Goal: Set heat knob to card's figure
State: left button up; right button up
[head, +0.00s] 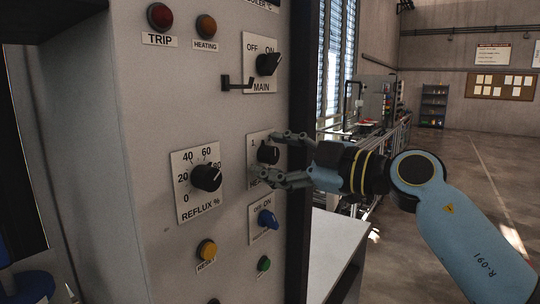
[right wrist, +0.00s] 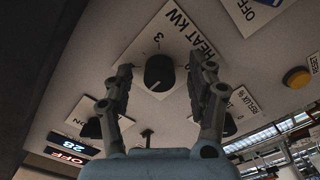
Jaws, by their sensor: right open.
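The heat knob (head: 268,154) is a round black knob on a white plate on the grey panel. The right wrist view shows the knob (right wrist: 159,73) and its plate (right wrist: 152,45) marked HEAT KW, with a 3 legible; the pointer's setting is unclear. My right gripper (head: 269,156) is open, its fingers on either side of the knob; in the wrist view the fingers (right wrist: 160,67) stand apart from it with gaps. They hide part of the plate in the head view. I cannot make out a card with a figure. My left gripper is not in view.
The reflux knob (head: 206,178) is left of the heat knob, the MAIN switch (head: 268,64) above, and a blue OFF/ON switch (head: 267,219) below. A black bracket (head: 238,84) sticks out near MAIN. A white tabletop (head: 335,243) lies at lower right.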

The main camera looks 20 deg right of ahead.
jog(key=v, duration=0.7)
jog(key=v, duration=0.7)
jog(key=shift+s+d, duration=0.2)
dwell(0.3)
dwell(1.7)
